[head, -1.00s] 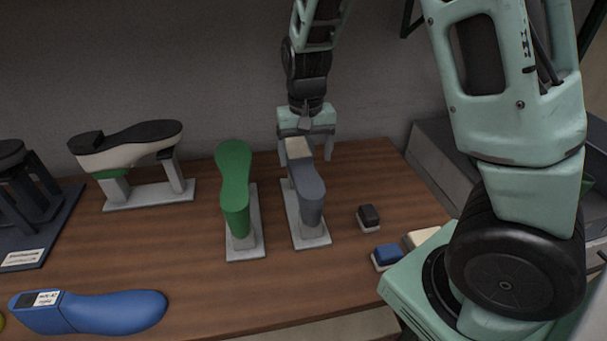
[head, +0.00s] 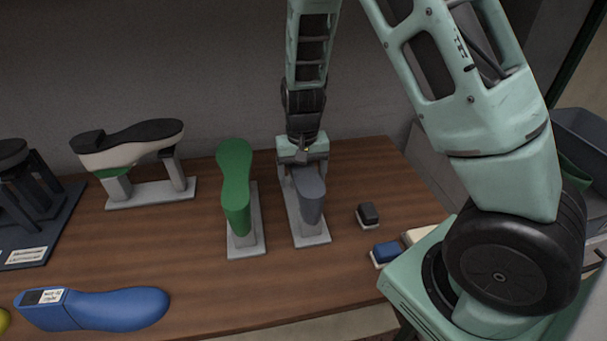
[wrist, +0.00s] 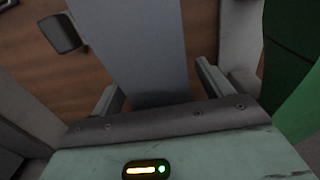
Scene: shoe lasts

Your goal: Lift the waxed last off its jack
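A grey last (head: 310,192) sits on a pale jack (head: 312,236) near the middle of the table. A green last (head: 235,185) stands on a similar jack (head: 246,243) to its left. No label shows which last is waxed. My gripper (head: 303,168) is low over the rear end of the grey last and hides that end. In the wrist view the grey last (wrist: 142,45) lies between my gripper's (wrist: 160,92) two spread fingers, with a gap visible at the right finger. The green last (wrist: 292,40) shows at the right edge there.
A black-and-white last (head: 130,145) is on a jack at the left, near a dark rack (head: 30,225). A blue last (head: 105,309) lies at the front left. Small dark (head: 368,214) and blue (head: 386,253) blocks sit right of the grey last. Bare wood lies between them.

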